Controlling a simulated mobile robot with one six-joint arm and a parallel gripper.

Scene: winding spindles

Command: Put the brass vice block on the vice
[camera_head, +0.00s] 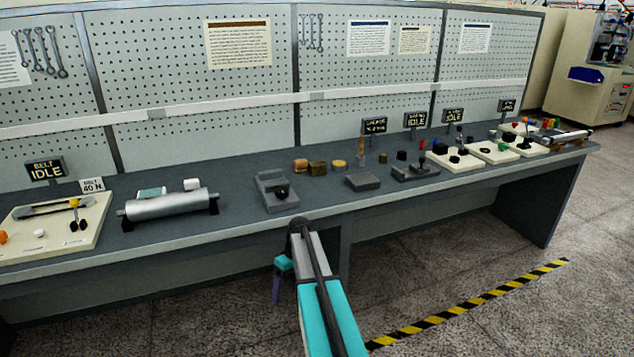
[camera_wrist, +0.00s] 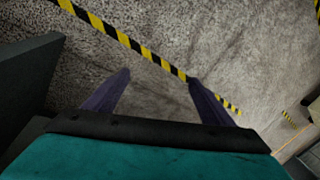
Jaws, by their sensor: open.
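The grey vice (camera_head: 272,193) stands on the bench left of the middle, with a dark round knob at its front. Behind it and to the right is a small group: a brown-orange piece (camera_head: 300,165), a darker gold-brown block (camera_head: 318,167) and a yellow-topped round piece (camera_head: 338,164). The gold-brown block looks most like the brass vice block, but it is small and I cannot be sure. My gripper (camera_head: 276,290) hangs in front of the bench, below its top. In the wrist view my gripper (camera_wrist: 158,76) is open and empty, its purple fingers apart over the floor.
A silver roller (camera_head: 170,206) and a cream belt board (camera_head: 60,225) are on the left. A grey block with an upright post (camera_head: 362,181) and several control boards (camera_head: 460,157) stand to the right. A pegboard (camera_head: 200,75) backs the bench. Yellow-black tape (camera_head: 470,305) crosses the open floor.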

